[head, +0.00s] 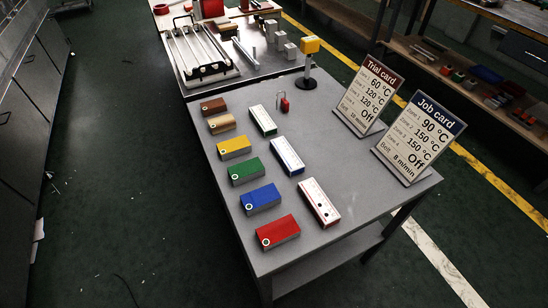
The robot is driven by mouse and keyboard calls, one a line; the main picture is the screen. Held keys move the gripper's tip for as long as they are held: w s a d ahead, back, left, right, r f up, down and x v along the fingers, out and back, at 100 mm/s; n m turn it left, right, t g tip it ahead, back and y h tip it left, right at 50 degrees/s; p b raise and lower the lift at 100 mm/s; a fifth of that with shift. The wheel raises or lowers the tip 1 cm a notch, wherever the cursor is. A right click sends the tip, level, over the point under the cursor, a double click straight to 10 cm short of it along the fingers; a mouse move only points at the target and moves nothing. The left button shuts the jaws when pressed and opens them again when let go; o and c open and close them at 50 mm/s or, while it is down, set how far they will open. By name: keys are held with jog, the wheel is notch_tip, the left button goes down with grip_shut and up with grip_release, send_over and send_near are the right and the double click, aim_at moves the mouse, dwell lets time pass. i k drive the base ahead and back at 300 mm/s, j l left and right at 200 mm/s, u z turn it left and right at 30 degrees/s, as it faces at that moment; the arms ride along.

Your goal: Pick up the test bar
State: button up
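No thing in the head view is labelled as the test bar, and I cannot tell for sure which one it is. A slim pale bar (244,49) lies on the back table. On the grey front table (350,222) lies a column of brown (213,106), tan (221,123), yellow (234,147), green (247,171), blue (261,198) and red (278,232) blocks, each with a round white mark. Beside them lie white-topped bars with green (263,121), blue (287,156) and red (319,202) edges. My gripper is not in view.
A Trial card (368,94) and a Job card (420,136) stand at the right. A yellow-topped stand (309,46) and a small red padlock (285,104) are further back. A metal rack (201,52) sits on the back table. The left floor is mostly clear.

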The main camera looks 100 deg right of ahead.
aim_at(292, 164)
jog(key=i+z, duration=0.25)
jog(key=z, duration=0.15)
jog(key=i+z, duration=0.2)
jog(key=z, duration=0.2)
jog(key=i+l+z, duration=0.1)
jog(key=z, duration=0.3)
jog(key=i+z, duration=0.2)
jog(key=z, duration=0.25)
jog(key=i+l+z, duration=0.1)
jog(key=z, duration=0.3)
jog(key=i+z, duration=0.2)
jog(key=z, duration=0.25)
jog(key=i+j+z, duration=0.15)
jog(key=z, duration=0.25)
